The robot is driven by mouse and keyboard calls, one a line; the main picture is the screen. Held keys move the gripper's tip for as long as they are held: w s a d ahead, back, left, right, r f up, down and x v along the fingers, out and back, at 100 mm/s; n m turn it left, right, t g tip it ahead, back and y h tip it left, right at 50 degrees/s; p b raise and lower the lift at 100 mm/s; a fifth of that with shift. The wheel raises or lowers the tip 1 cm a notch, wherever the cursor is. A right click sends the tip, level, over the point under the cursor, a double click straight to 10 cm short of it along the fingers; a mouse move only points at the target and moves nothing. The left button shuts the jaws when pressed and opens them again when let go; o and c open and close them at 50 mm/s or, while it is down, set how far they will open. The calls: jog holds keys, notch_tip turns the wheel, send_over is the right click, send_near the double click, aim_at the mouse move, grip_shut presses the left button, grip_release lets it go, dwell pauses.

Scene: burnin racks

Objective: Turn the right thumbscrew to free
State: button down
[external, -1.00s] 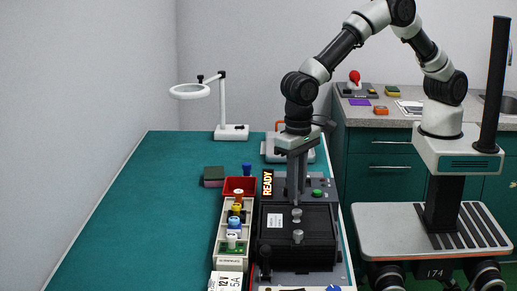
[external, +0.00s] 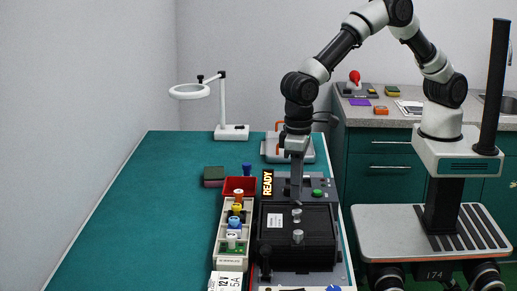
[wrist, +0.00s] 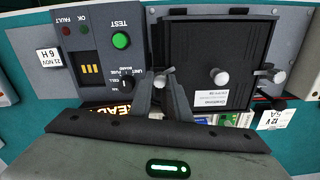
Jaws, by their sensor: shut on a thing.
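The black box (external: 282,248) has a white label and a metal knob (external: 298,236) on its front panel; the knob also shows in the wrist view (wrist: 219,77). My gripper (external: 297,200) points down at the box's far end. In the wrist view my gripper (wrist: 155,84) is shut on the right thumbscrew (wrist: 166,71), beside the box's left edge. Only a pale part of the thumbscrew shows; the fingers hide the rest. Another thumbscrew (wrist: 271,76) with a pale bar stands at the box's opposite edge, free of my gripper.
A grey panel with a green TEST button (wrist: 121,40) and a small dark switch lies beside the fingers. A lit READY sign (external: 267,183), a red bin (external: 240,183) and a tray of coloured parts (external: 229,263) stand left of the box. The left bench is clear.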

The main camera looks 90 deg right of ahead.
jog(key=n, duration=0.6)
jog(key=shift+n, duration=0.3)
jog(key=n, duration=0.5)
jog(key=shift+n, duration=0.3)
jog(key=c, duration=1.7)
grip_release()
jog(key=shift+o, duration=0.2)
notch_tip(320, 180, up, 18)
jog(key=shift+f, duration=0.25)
